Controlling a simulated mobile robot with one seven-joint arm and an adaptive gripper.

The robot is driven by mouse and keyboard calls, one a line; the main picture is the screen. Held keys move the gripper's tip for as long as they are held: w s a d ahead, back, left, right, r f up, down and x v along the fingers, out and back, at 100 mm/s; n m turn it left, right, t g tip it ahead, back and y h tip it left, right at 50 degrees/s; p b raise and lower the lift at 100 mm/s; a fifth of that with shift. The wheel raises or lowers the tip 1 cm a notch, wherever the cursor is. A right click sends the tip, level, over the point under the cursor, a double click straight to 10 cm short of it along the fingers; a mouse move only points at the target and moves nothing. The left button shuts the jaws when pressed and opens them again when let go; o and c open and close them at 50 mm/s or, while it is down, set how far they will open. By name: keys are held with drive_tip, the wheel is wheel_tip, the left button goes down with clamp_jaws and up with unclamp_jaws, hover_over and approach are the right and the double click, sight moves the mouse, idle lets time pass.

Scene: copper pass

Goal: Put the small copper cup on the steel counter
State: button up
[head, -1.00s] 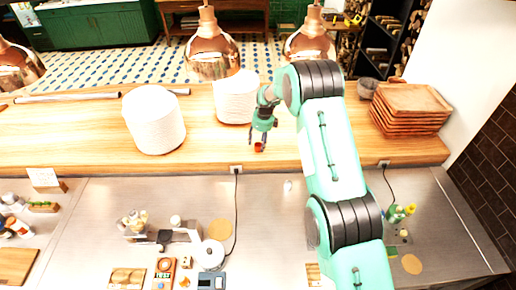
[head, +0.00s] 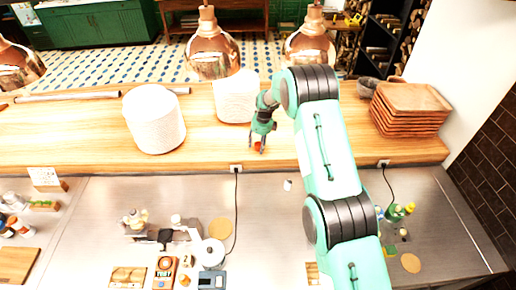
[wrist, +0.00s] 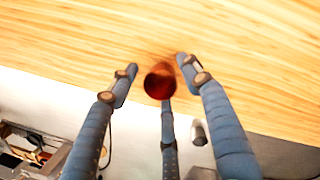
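The small copper cup (head: 258,147) is on the wooden pass shelf (head: 210,155), near its front edge. In the wrist view the cup (wrist: 160,82) shows as a dark red-brown round shape between my fingers. My gripper (head: 260,144) points down over it, and its blue-grey fingers (wrist: 158,78) are spread around the cup. Gaps show between the two upper fingertips and the cup; the third finger overlaps its lower edge, and I cannot tell whether it touches. The steel counter (head: 270,225) lies below and in front of the shelf.
A small metal cylinder (head: 287,185) stands on the counter near the shelf. Plate stacks (head: 154,122) and wooden trays (head: 408,115) stand on the shelf. Copper lamps (head: 212,52) hang above. A black cable (head: 236,205) runs onto the counter. Counter space right of it is mostly clear.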

drive_tip(key=c, duration=0.9)
drive_tip(key=shift+o, duration=0.2)
drive_tip(key=shift+r, duration=0.1)
drive_tip(key=shift+r+b, duration=0.5)
drive_tip(key=shift+r, duration=1.05)
drive_tip(key=shift+s+r, duration=0.1)
drive_tip(key=shift+s, duration=0.15)
drive_tip(key=s+d+r+b, duration=0.1)
drive_tip(key=s+d+b, duration=0.1)
drive_tip(key=s, duration=1.3)
drive_tip(key=shift+d+r, duration=0.25)
drive_tip(key=shift+d, duration=0.2)
drive_tip(key=shift+s, duration=0.1)
drive_tip(key=shift+b, duration=0.35)
